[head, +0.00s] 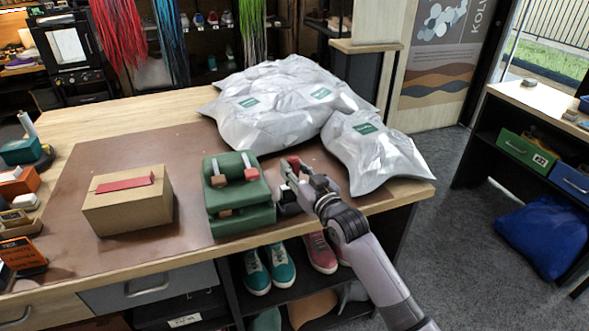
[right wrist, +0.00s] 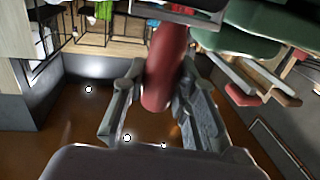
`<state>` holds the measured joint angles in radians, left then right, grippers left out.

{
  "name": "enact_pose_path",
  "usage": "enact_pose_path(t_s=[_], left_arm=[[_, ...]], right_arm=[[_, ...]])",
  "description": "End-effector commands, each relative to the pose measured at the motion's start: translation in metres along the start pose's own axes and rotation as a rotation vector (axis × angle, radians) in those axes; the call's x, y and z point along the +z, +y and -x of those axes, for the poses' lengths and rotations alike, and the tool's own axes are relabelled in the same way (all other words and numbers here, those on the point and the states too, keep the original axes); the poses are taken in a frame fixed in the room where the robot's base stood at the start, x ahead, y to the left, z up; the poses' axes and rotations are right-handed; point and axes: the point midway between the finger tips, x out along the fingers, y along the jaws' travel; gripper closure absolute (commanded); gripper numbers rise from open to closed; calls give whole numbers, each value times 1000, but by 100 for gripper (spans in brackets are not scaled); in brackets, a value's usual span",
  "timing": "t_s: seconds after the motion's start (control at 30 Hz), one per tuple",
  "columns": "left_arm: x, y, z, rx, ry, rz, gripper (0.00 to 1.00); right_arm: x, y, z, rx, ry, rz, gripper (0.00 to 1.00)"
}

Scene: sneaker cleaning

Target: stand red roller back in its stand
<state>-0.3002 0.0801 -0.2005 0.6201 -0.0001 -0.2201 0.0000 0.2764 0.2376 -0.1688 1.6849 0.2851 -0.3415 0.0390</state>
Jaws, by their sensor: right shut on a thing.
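The red roller (right wrist: 165,65) is between the fingers of my right gripper (right wrist: 160,110) in the right wrist view. My right gripper (head: 292,172) is shut on it. In the head view a small red part of the roller (head: 293,163) shows at the fingertips, just right of the green rack and above the brown mat. A dark object (head: 286,207) lies right below the gripper, partly hidden by it. I cannot tell whether it is the roller's stand. My left gripper is not in view.
A green rack (head: 239,196) with brushes stands left of the gripper. A cardboard box (head: 128,205) with a red top piece is farther left. Silvery bags (head: 375,150) fill the back and right of the table. The brown mat (head: 100,160) has free room around the box.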

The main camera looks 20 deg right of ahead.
Motion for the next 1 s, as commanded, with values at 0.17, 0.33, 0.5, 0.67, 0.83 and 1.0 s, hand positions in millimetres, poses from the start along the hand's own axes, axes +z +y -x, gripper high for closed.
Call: enact_pose_path(t_s=[0.17,0.33,0.5,0.67,0.83,1.0], left_arm=[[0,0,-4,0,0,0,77],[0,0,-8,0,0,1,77],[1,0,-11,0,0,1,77],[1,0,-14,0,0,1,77],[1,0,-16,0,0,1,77],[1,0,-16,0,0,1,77]], right_arm=[[6,0,0,0,1,0,100],[12,0,0,0,0,0,100],[17,1,0,0,0,0,100],[22,1,0,0,0,0,100],[25,1,0,0,1,0,100],[25,1,0,0,1,0,100]])
